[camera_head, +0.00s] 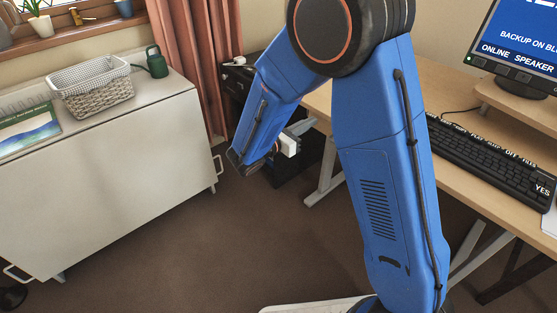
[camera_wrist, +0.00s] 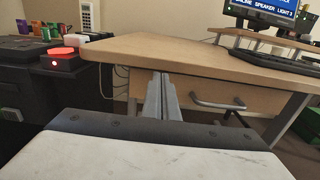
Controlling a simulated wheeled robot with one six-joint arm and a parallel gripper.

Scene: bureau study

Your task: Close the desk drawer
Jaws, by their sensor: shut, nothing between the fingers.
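The desk (camera_wrist: 150,47) is light wood. It also shows at the right of the head view (camera_head: 455,92). In the wrist view, its drawer (camera_wrist: 200,90) has a light wood front under the desktop, with a curved metal handle (camera_wrist: 218,105). I cannot tell how far the drawer stands out. In the head view my arm and the desktop hide the drawer. My gripper (camera_wrist: 161,78) is shut and empty, its grey fingers pointing towards the desk, left of the handle in the picture. Contact with the drawer front cannot be made out. In the head view my gripper (camera_head: 306,125) is beside the desk's left end.
A black cabinet (camera_wrist: 25,85) left of the desk carries a red-lit box (camera_wrist: 62,61). The desk bears a keyboard (camera_head: 490,153) and monitor (camera_head: 515,45). A white sideboard (camera_head: 110,175) with a wicker basket (camera_head: 92,95) stands left. Carpet between (camera_head: 200,245) is clear.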

